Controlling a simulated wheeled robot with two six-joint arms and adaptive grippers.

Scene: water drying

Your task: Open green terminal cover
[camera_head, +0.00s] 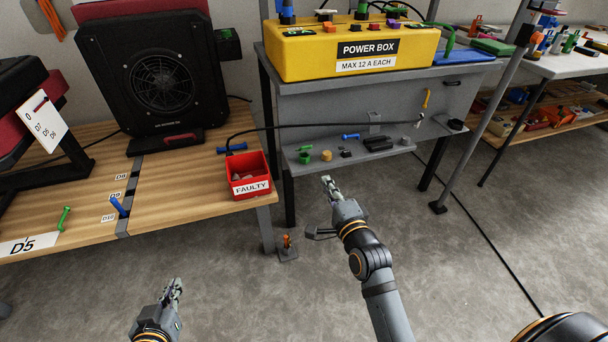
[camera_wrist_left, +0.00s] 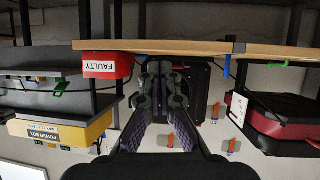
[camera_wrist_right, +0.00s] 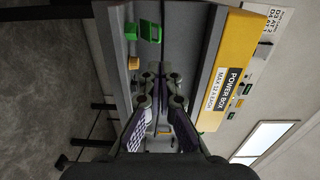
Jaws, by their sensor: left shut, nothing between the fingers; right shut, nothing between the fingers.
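My left gripper (camera_head: 174,286) is shut and empty, low in front of the wooden bench. In the left wrist view its fingertips (camera_wrist_left: 160,88) show in front of the black blower. My right gripper (camera_head: 328,184) is shut and empty, in front of the grey shelf below the yellow power box (camera_head: 350,48). A small dark box with a green edge (camera_head: 228,38) is at the upper right side of the black blower (camera_head: 165,84). A small green part (camera_head: 304,157) lies on the grey shelf, and green also shows in the right wrist view (camera_wrist_right: 150,31). I cannot tell which green part is the terminal cover.
A red FAULTY bin (camera_head: 247,180) stands at the right end of the wooden bench (camera_head: 185,193). A black cable runs from it towards the grey table (camera_head: 350,100). Several small parts lie on the shelf. A slanted metal post (camera_head: 485,120) stands right of it.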

